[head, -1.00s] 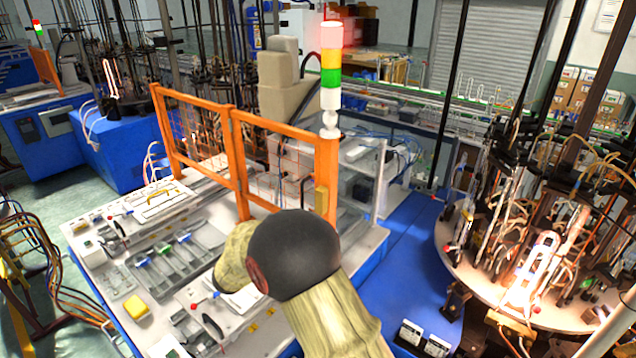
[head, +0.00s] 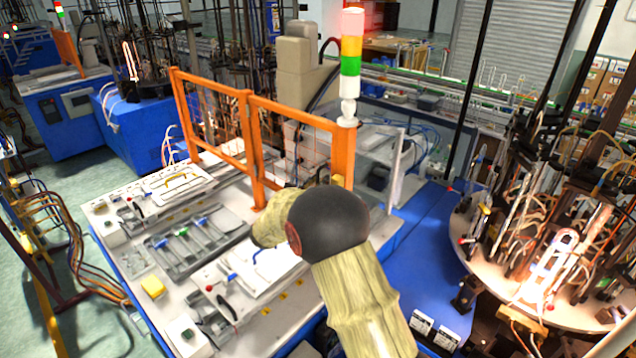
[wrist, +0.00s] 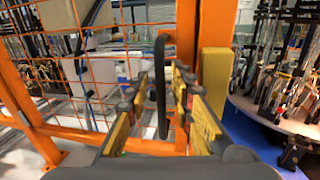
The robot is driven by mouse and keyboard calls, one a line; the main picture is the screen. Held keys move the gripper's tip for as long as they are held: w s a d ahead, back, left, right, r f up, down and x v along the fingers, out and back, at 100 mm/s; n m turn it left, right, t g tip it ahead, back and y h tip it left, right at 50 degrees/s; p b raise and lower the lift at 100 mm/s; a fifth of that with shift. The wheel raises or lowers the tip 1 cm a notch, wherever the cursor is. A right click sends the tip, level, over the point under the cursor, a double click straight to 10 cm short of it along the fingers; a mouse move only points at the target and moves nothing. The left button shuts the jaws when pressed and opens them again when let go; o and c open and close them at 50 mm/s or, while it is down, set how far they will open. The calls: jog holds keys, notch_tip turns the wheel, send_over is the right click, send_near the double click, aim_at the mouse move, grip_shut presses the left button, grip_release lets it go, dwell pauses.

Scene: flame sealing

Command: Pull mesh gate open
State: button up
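The mesh gate, with an orange frame and thin wire mesh, stands across the back of the worktable in the head view; its top rail (head: 290,113) is in plain sight. In the wrist view its mesh and orange post (wrist: 186,40) fill the left and middle. A black upright bar handle (wrist: 161,85) stands in front of the post. My gripper (wrist: 165,88) is open, with one yellow-padded finger on each side of the handle and gaps beside it. In the head view my arm hides the gripper and handle.
A signal tower (head: 351,55) stands at the gate's right end. The white worktable (head: 115,255) carries trays and small fixtures in front of the gate. A round carousel (head: 483,262) with glowing glass stands to the right, past a blue surface (head: 418,225).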

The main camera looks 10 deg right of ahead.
jog(key=c, duration=0.3)
grip_shut()
dwell(0.6)
